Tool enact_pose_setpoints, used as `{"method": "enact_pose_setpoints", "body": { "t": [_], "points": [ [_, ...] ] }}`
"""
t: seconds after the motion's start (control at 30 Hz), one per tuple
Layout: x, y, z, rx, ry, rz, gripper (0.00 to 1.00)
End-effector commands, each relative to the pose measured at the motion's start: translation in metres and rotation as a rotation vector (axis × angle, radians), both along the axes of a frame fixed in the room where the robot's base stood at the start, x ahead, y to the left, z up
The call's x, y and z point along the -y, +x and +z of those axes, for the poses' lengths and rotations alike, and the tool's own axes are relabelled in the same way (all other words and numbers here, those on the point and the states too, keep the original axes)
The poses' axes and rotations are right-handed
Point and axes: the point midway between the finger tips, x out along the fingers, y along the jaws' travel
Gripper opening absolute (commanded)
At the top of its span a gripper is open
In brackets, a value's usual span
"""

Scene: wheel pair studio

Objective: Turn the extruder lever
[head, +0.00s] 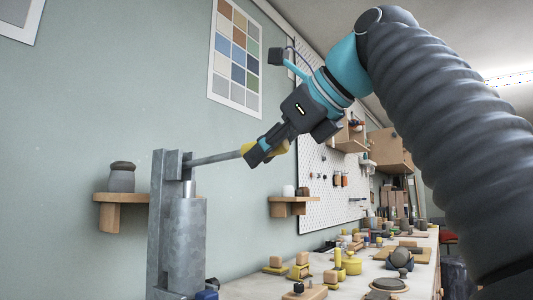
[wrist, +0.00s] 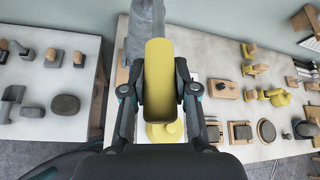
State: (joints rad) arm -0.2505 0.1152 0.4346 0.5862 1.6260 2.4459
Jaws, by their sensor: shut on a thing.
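The extruder (head: 178,235) is a grey metal post with a cylinder, standing upright at the lower left of the head view. Its lever (head: 215,158) is a grey rod that runs from the top of the post to the right, tilted slightly up. The lever ends in a yellow grip (head: 279,148). My gripper (head: 258,152) is shut on the yellow grip. In the wrist view the yellow grip (wrist: 159,75) lies between the two fingers of my gripper (wrist: 161,92), and part of the grey extruder (wrist: 146,25) shows beyond it.
A long worktop (head: 340,290) with several wooden, yellow and dark pieces runs back to the right. A wall shelf (head: 120,198) holds a grey jar (head: 121,177) left of the extruder. A white pegboard (head: 325,190) hangs behind my gripper.

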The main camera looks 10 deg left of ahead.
Motion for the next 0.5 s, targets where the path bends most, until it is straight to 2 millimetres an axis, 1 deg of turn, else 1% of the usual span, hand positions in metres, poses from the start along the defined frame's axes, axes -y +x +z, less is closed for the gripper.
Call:
{"method": "enact_pose_setpoints", "body": {
  "t": [0.37, 0.4, 0.47, 0.5],
  "points": [
    [-0.0006, -0.0002, 0.0020, 0.003, 0.004, 0.000, 0.00],
    [-0.0006, -0.0002, 0.0020, 0.003, 0.004, 0.000, 0.33],
    [-0.0005, -0.0002, 0.0018, 0.003, 0.004, 0.000, 0.48],
    [-0.0004, -0.0002, 0.0017, 0.003, 0.003, 0.000, 0.54]
  ]
}}
